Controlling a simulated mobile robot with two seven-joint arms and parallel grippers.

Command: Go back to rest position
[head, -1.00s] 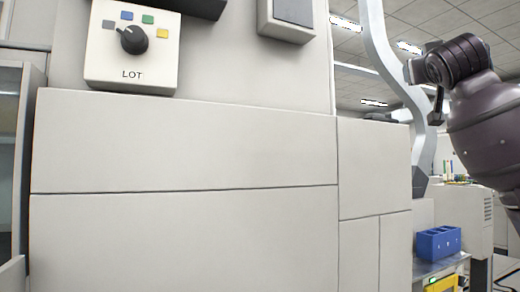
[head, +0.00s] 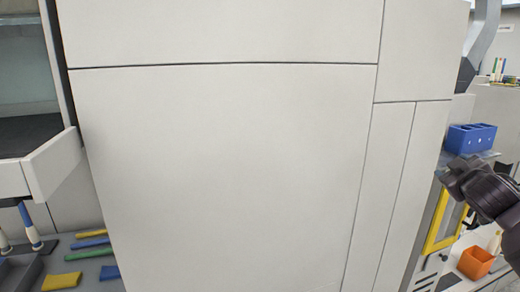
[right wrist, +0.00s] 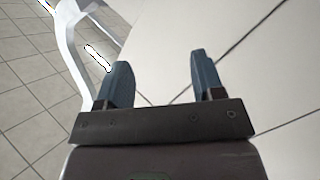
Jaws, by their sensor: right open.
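My right gripper shows in the right wrist view (right wrist: 160,62) with its two blue-grey fingers apart and nothing between them. A pale panel with dark seams fills the background on the right side of that view. In the head view part of my dark right arm is at the right edge, in front of the side benches; its fingers are hard to make out there. My left gripper is not in view.
A large pale cabinet (head: 225,170) fills the middle. An open drawer (head: 55,165) is at left, above several coloured tools. At right are a blue block with holes (head: 470,140), a yellow frame (head: 432,245) and an orange bin (head: 476,263).

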